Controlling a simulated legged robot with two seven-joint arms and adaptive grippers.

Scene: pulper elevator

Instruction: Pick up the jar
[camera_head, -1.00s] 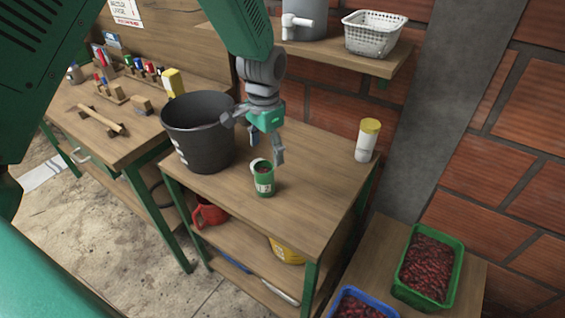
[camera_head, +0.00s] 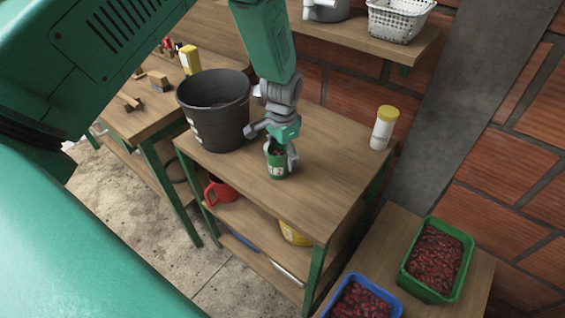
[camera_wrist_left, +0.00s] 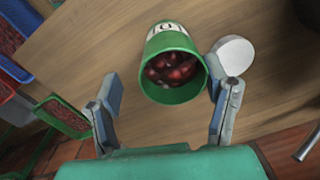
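The jar (camera_head: 277,166) is a small green container with a pale label, open at the top and filled with dark red cherries or beans. It stands upright on the wooden table. My left gripper (camera_head: 273,146) is over it with fingers spread. In the left wrist view the jar (camera_wrist_left: 173,40) lies between the two open fingers (camera_wrist_left: 166,88); the right finger is close to its rim, and a gap shows on the left. I cannot tell whether either finger touches it. My right gripper is not in view.
A black bucket (camera_head: 215,115) stands left of the jar. A white jar with a yellow lid (camera_head: 383,128) stands at the table's right. A white round thing (camera_wrist_left: 232,54) is beside the green jar. Green (camera_head: 463,255) and blue (camera_head: 338,292) crates hold red cherries or beans.

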